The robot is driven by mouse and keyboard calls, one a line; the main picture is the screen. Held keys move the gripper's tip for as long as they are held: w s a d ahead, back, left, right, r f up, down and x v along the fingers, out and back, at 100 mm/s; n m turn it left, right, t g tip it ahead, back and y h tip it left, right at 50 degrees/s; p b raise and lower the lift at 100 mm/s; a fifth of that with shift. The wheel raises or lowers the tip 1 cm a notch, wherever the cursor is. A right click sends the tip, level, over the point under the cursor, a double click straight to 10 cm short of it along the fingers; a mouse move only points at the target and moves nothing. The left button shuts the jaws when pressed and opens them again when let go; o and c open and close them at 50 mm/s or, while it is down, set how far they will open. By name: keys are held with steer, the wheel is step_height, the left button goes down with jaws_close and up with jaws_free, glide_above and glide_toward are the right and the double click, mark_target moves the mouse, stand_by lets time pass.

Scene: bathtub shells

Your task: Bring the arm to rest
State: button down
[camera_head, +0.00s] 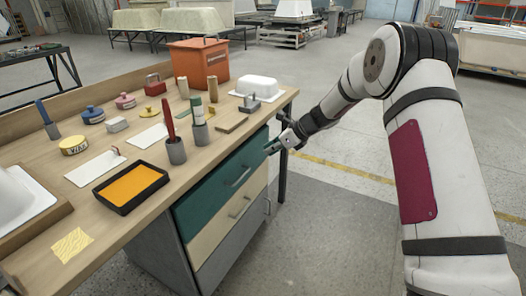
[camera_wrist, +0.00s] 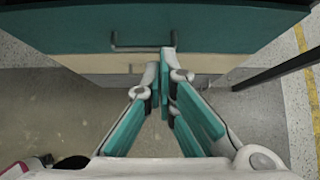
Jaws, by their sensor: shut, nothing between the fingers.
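My gripper (camera_head: 271,147) is at the end of my white arm, in front of the upper right of the workbench's drawer unit. In the wrist view its teal-padded fingers (camera_wrist: 168,62) come together at the tips, shut and empty. The green top drawer (camera_head: 230,178) is just beyond the fingers, and its dark handle (camera_wrist: 143,47) shows past the fingertips. I cannot tell whether the fingertips touch the drawer front. The drawers look closed.
The wooden workbench (camera_head: 35,228) holds an orange box (camera_head: 199,64), a black tray with orange contents (camera_head: 131,187), cups with tools and several small tins. A dark table leg (camera_head: 283,178) stands near my gripper. Open floor (camera_head: 335,215) lies right of the bench.

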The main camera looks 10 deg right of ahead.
steer(key=s+r+n+g+h, duration=0.1)
steer(key=s+r+n+g, duration=0.1)
steer(key=s+r+n, duration=0.75)
steer(key=s+r+n+g+h, duration=0.1)
steer(key=s+r+n, duration=0.4)
steer(key=s+r, duration=0.9)
steer(key=s+d+f+n+h, duration=0.2)
steer(key=s+d+n, duration=0.15)
steer(key=s, duration=0.75)
steer(key=s+d+f+n+g+h, duration=0.15)
steer(key=s+n, duration=0.25)
steer(key=s, duration=0.8)
steer(key=s+d+f+n+h, duration=0.2)
steer(key=s+d+n, duration=0.1)
steer(key=s, duration=0.8)
step_height(320, 180, up, 20)
steer(key=t+p, duration=0.3)
steer(key=p, duration=1.5)
steer(key=shift+a+r, duration=0.15)
steer(key=shift+r, duration=0.05)
